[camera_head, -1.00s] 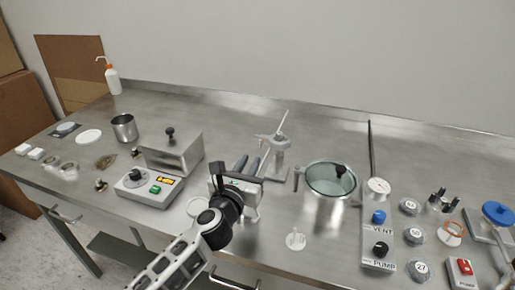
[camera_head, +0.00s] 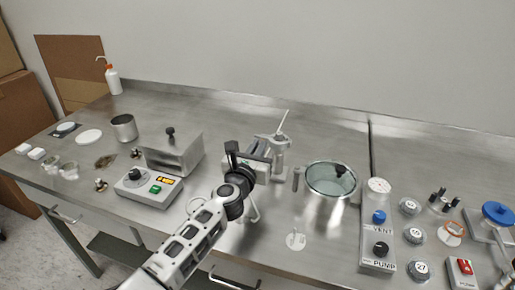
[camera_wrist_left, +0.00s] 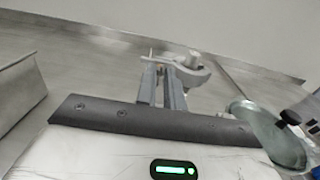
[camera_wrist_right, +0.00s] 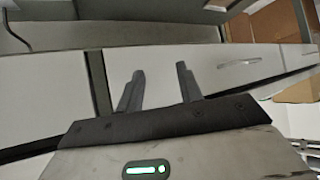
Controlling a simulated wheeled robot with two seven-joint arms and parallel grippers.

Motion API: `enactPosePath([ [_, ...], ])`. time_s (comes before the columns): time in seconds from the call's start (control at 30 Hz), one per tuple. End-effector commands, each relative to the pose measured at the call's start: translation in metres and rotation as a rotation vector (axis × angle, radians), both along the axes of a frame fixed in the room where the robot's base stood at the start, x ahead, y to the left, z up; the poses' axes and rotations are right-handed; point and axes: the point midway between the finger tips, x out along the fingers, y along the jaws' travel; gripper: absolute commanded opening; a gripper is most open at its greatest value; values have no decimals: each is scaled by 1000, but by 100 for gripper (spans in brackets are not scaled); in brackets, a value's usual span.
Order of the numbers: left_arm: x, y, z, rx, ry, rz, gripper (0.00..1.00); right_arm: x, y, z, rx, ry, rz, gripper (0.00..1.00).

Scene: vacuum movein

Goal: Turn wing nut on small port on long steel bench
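The small port is a grey metal fitting on a stand (camera_head: 277,145) at the middle of the bench, with a thin rod rising from it. In the left wrist view the fitting (camera_wrist_left: 188,66) lies just beyond my left fingertips, with a raised knob on top. I cannot make out the wing nut's wings clearly. My left gripper (camera_head: 264,158) is close in front of the port. Its fingers (camera_wrist_left: 162,72) are parted by a narrow gap with nothing clearly between them; contact is hard to tell. My right gripper (camera_wrist_right: 159,68) is open and empty, facing drawer fronts.
The long steel bench (camera_head: 225,110) bears everything. A glass-lidded steel chamber (camera_head: 325,192) stands right of the port. A metal box (camera_head: 174,152) and control unit (camera_head: 147,188) stand left. A vent and pump panel (camera_head: 378,235) is farther right. The back middle of the bench is clear.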

Motion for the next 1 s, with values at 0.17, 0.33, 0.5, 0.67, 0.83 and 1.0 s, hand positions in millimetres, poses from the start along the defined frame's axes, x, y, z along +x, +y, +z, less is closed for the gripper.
enactPosePath([
  [0.17,0,0,0,8,-2,-1,0,0,-1,0,-1,1,-1,36],
  [0.33,0,0,0,54,-16,0,0,0,-1,1,-1,1,-2,36],
  [0.5,0,-1,0,147,-47,1,0,0,-1,1,-2,3,-2,36],
  [0.67,0,-1,0,264,-85,0,0,-1,-2,0,-3,4,-2,36],
  [0.83,-1,-1,0,384,-124,0,0,-1,-2,0,-3,4,-2,36],
  [1.0,-1,-1,-1,482,-156,0,0,-1,-2,0,-3,4,-2,36],
])
